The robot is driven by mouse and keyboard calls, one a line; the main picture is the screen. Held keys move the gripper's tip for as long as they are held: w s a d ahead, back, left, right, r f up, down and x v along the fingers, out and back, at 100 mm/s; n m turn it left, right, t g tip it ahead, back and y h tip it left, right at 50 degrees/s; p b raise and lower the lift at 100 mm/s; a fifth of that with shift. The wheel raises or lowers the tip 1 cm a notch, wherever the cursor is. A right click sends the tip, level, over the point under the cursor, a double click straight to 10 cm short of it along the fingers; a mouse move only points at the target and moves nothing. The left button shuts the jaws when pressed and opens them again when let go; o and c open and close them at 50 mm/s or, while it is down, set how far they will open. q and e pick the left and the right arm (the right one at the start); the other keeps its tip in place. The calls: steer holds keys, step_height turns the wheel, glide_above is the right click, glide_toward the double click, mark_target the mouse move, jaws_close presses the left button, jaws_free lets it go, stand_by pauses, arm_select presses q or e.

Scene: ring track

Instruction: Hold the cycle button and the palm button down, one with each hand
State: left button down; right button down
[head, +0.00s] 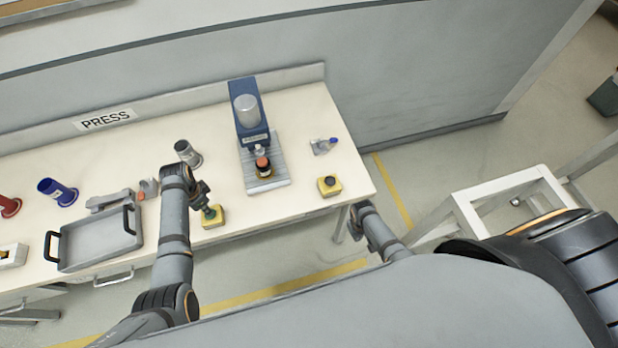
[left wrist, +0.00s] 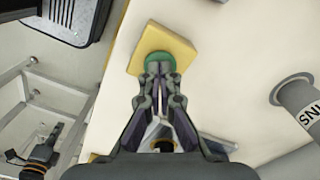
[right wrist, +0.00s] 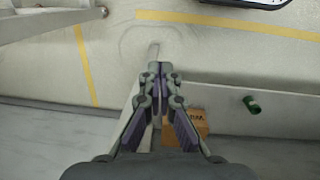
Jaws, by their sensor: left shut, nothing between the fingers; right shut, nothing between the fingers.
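A yellow button box (head: 220,220) with a green button (left wrist: 157,60) stands at the table's front edge. My left gripper (head: 209,213) is shut, with its fingertips over the green button; the tips also show in the left wrist view (left wrist: 160,70). They overlap the button, but I cannot tell how far it is pressed. A second yellow button box (head: 329,187) with a small dark top stands near the table's right front corner. My right gripper (right wrist: 160,70) is shut and empty over the floor, off the table's right end and apart from that box. Its fingertips are unclear in the head view.
A grey cup (head: 188,153) and a handled tray (head: 101,243) are to the left. A small grey and blue item (head: 324,146) lies behind the right box. A white frame (head: 462,208) stands right.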

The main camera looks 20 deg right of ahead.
steer(key=w+r, duration=0.3)
steer(key=r, duration=0.1)
steer(key=w+a+r, duration=0.1)
steer(key=w+r, duration=0.2)
steer(key=r, duration=0.1)
steer(key=w+r, duration=0.4)
steer(key=shift+w+a+r, duration=0.1)
steer(key=shift+a+r, duration=0.05)
steer(key=shift+a, duration=0.25)
glide_toward(330, 179)
steer(key=shift+m+t+y, duration=0.3)
steer(key=shift+t+y, duration=0.1)
steer(key=shift+s+d+f, duration=0.1)
steer(key=shift+s+f, duration=0.05)
steer(key=shift+f, duration=0.75)
steer(key=shift+s+d+f, duration=0.15)
steer(key=shift+f, duration=0.75)
steer(key=shift+s+d+f, duration=0.1)
steer(key=shift+s+f, duration=0.05)
steer(key=shift+f, duration=0.8)
